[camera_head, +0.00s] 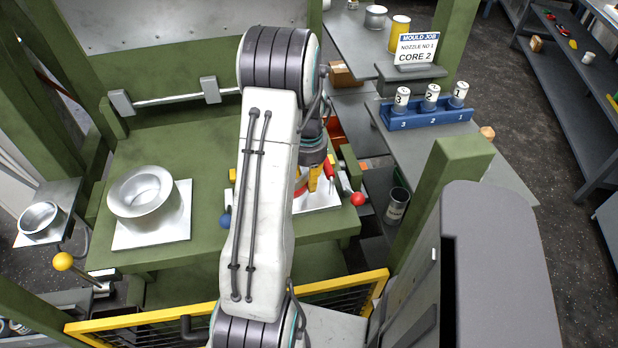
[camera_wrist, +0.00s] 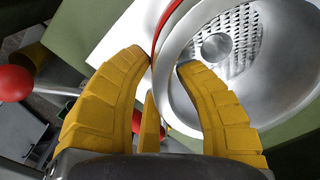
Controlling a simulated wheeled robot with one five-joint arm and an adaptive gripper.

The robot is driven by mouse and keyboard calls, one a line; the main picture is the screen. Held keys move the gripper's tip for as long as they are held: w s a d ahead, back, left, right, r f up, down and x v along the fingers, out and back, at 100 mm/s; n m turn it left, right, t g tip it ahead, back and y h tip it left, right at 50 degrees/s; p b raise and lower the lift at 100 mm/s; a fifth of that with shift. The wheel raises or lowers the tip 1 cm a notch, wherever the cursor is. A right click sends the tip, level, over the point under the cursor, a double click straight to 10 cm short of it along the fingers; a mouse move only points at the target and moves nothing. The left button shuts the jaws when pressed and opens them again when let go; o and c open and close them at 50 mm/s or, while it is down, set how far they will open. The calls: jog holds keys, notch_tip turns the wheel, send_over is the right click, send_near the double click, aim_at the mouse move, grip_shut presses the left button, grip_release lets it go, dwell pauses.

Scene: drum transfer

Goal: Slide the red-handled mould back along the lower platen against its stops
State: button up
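The red-handled mould is mostly hidden behind my arm in the head view; part of its pale base plate (camera_head: 322,199) and its red handle (camera_head: 329,167) show on the right of the green lower platen (camera_head: 205,170). In the wrist view the mould (camera_wrist: 283,100) is a shiny round bowl with a drilled centre, and a red band (camera_wrist: 163,28) curves along its near side. My gripper (camera_wrist: 167,64) has its yellow fingers apart, with the red band and silver rim between or just beyond the tips. Whether the fingers touch them is unclear. Its fingers (camera_head: 314,180) also show partly in the head view.
A second silver mould (camera_head: 145,197) sits on a plate at the platen's left. Two grey blocks (camera_head: 210,90) joined by a bar stand at the platen's back. A red ball knob (camera_head: 357,199) and blue ball knob (camera_head: 225,221) flank the red-handled mould. A yellow-framed guard (camera_head: 335,284) crosses in front.

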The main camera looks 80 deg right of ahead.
jog(key=shift+o, duration=1)
jog(key=shift+r, duration=0.1)
notch_tip(320, 180, up, 12)
jog(key=shift+f, duration=0.1)
jog(key=shift+a, duration=0.2)
dwell(0.6)
